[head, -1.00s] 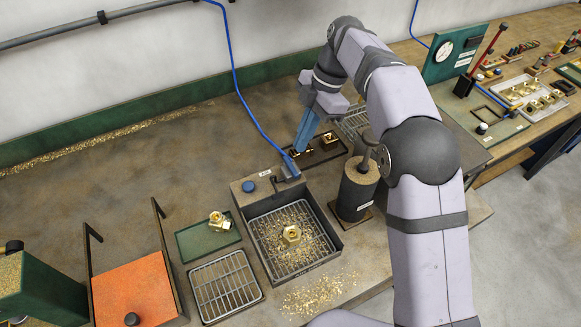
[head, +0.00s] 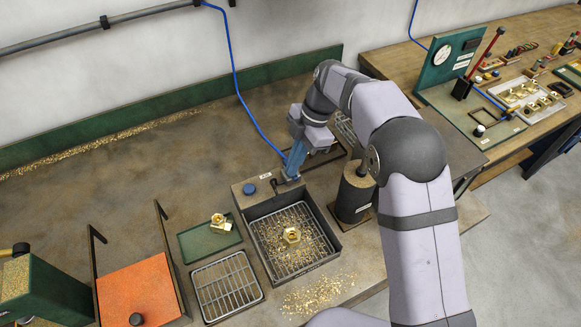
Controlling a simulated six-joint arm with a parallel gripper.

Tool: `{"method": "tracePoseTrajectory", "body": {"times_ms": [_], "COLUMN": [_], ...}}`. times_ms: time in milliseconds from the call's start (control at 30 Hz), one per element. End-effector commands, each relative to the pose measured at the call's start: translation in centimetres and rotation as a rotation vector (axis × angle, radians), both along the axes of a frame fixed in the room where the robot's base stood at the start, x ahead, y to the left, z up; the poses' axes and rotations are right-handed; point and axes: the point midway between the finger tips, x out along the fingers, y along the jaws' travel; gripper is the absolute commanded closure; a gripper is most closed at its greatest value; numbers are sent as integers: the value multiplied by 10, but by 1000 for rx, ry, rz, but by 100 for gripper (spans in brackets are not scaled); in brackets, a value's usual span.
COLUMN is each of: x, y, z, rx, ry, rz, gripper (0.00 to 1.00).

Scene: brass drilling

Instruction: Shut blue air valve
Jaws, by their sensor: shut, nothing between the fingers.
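My gripper (head: 290,175) has blue fingers that point down at the back right corner of the grey chip box (head: 335,222). The fingers are shut with nothing between them. The blue air hose (head: 240,90) comes down the wall and ends at this corner. The blue valve piece there is mostly hidden behind or merged with my fingers, so I cannot tell its handle position or whether they touch. A small black hooked fitting (head: 274,185) stands just left of the fingertips. A round blue knob (head: 249,189) sits on the box's back ledge, left of a white label.
A gold brass fitting (head: 291,235) lies on the box's chip-strewn grate. A black cylinder (head: 354,192) stands close to the right of my gripper. A green tray (head: 195,250) with a brass part and an empty wire rack (head: 226,286) are to the left. Loose chips lie in front.

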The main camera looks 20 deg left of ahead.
Motion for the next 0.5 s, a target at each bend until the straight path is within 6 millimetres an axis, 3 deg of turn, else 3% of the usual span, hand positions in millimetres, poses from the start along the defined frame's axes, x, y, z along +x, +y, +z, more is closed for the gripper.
{"method": "tracePoseTrajectory", "body": {"times_ms": [200, 500], "x": [-5, -6], "y": [5, 6], "z": [-19, -26], "rx": [0, 1], "ry": [2, -1], "rz": [-1, -1], "gripper": [100, 100]}}
